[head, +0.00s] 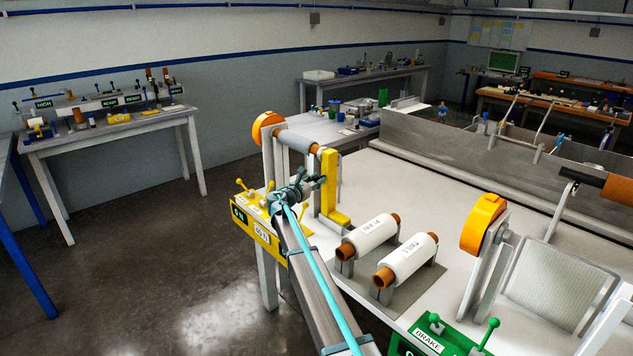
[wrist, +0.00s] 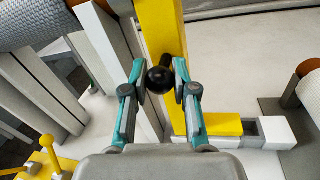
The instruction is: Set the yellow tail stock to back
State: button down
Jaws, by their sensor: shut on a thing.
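The yellow tail stock (head: 329,172) is an upright yellow post on a yellow foot at the near end of a grey roll (head: 297,141). In the wrist view the post (wrist: 160,28) rises behind a black ball knob (wrist: 159,80), with the yellow foot to the lower right. My gripper (head: 318,182) is at the post's left side in the head view. In the wrist view the teal fingers of my gripper (wrist: 159,74) are shut on the knob, one on each side. The knob is hidden by the fingers in the head view.
White rolls on a stand (head: 407,258) lie right of the tail stock. A yellow control box (head: 256,228) with levers is under my arm. A white block (wrist: 277,132) sits by the foot's right end. A green brake box (head: 440,338) is at the front.

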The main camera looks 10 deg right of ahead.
jog(key=s+d, duration=0.4)
jog(key=s, duration=0.3)
jog(key=shift+d+b, duration=0.35)
jog(key=shift+b, duration=0.05)
jog(key=shift+s+f, duration=0.1)
jog(key=c, duration=0.9)
grip_release()
jog(key=v, duration=1.2)
jog(key=shift+r, duration=0.2)
